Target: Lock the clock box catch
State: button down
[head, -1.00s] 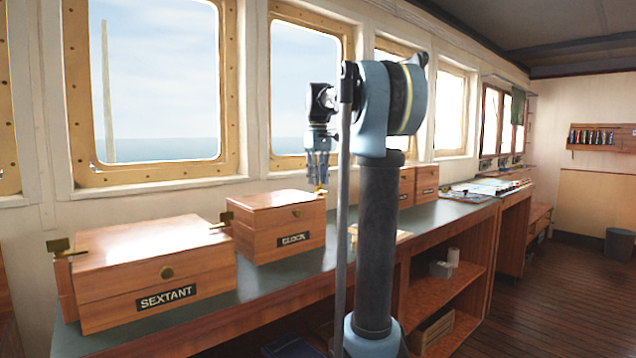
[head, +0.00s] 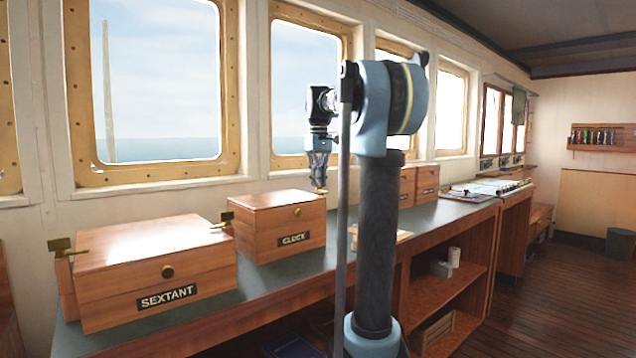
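The wooden clock box (head: 277,228) stands shut on the counter, with a dark label and a round brass knob on its front. A small brass piece, apparently a catch (head: 321,190), shows at its top right corner. My gripper (head: 319,181) points down there, its fingers drawn together at the top of this brass piece and appearing shut on it. Exact contact is too small to make out. Another brass fitting (head: 227,217) sticks out at the box's left end.
The sextant box (head: 155,265) stands to the left, with a brass fitting (head: 60,246) at its left end. The green counter (head: 265,275) runs along the windows. More wooden boxes (head: 426,183) stand farther right, partly behind my arm.

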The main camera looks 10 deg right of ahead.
jog(key=m, duration=1)
jog(key=shift+m, duration=0.3)
jog(key=m, duration=0.3)
jog(key=shift+m, duration=1.9)
jog(key=shift+w, duration=0.1)
jog(key=c, duration=1.8)
grip_release()
